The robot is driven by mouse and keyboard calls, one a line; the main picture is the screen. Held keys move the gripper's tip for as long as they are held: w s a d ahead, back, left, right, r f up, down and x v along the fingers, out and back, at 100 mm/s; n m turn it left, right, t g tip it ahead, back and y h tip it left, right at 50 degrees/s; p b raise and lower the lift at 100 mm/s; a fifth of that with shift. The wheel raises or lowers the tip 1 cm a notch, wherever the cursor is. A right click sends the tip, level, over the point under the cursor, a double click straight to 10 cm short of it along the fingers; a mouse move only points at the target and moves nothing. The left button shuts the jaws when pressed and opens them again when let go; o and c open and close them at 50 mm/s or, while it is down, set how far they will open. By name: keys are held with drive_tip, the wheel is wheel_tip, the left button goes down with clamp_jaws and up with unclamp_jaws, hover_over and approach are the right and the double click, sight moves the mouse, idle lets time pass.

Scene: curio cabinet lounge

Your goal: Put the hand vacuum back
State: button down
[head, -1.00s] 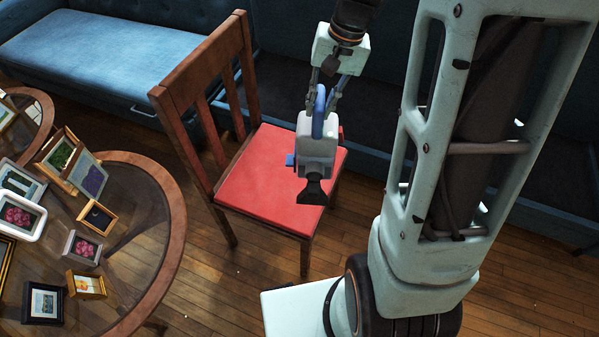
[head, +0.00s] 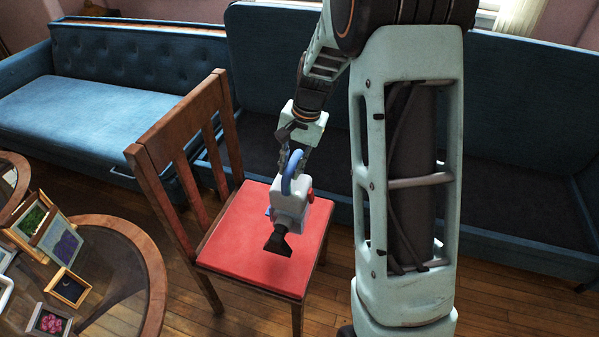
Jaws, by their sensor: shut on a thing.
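The hand vacuum (head: 289,202) has a pale grey body, a blue loop handle, a red part on its side and a dark nozzle pointing down. My gripper (head: 291,160) is shut on its blue handle from above. The vacuum hangs in front of the red seat of a wooden chair (head: 262,258) in the head view. I cannot tell whether it touches the seat. Parts of my fingers are hidden behind the handle.
A round glass table (head: 152,283) with several small picture frames stands at the lower left. Blue sofas (head: 125,95) line the back. The chair's slatted back (head: 160,150) rises left of the vacuum. Wooden floor (head: 330,290) shows to the right of the chair.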

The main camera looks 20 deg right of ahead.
drive_tip(key=w+f, duration=0.3)
drive_tip(key=shift+w+a+f+b, duration=0.15)
drive_tip(key=shift+a+f+b, duration=0.2)
drive_tip(key=shift+f, duration=0.05)
drive_tip(key=shift+d+b+x, duration=0.15)
drive_tip(key=shift+b+x, duration=0.1)
drive_tip(key=shift+x, duration=0.6)
drive_tip(key=shift+d+b+x, duration=0.15)
drive_tip(key=shift+b+x, duration=0.1)
drive_tip(key=shift+x, duration=0.6)
drive_tip(key=shift+f, duration=0.15)
drive_tip(key=c, duration=1.8)
unclamp_jaws()
drive_tip(key=shift+f, duration=0.1)
drive_tip(key=p+v, duration=0.2)
drive_tip(key=v, duration=1)
